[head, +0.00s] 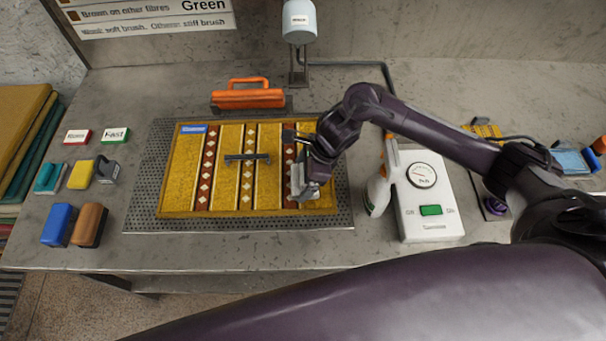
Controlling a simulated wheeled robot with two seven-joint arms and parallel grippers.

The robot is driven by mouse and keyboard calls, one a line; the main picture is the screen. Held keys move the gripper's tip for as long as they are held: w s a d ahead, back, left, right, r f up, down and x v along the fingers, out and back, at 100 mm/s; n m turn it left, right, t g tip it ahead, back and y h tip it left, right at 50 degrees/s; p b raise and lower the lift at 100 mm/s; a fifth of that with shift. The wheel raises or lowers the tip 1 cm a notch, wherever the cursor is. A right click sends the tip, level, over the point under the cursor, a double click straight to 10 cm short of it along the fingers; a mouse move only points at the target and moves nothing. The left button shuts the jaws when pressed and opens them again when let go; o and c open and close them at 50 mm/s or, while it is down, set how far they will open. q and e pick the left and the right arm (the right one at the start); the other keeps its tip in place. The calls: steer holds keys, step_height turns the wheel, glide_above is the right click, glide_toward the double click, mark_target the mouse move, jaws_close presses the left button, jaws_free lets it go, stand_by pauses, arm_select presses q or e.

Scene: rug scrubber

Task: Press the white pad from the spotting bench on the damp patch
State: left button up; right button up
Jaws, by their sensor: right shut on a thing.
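My right gripper (308,172) is over the right part of a yellow rug sample (182,175) with brown diamond-patterned stripes. It is shut on a pale block that looks like the white pad (296,180), mostly covered by the gripper. The pad is low over the rug; I cannot tell whether it touches it. No damp patch is plain to see; the gripper and pad cover part of the rug. My left gripper is not in view.
The rug lies on a perforated grey plate (140,210). A dark bar (247,158) lies mid-rug, and an orange-handled tool (248,96) stands behind. A white meter box (430,215) stands right, coloured blocks (59,224) left. My arm crosses the right side.

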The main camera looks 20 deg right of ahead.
steer(key=shift+w+r+p, duration=0.1)
steer(key=shift+r+p, duration=1.05)
steer(key=shift+r, duration=1.65)
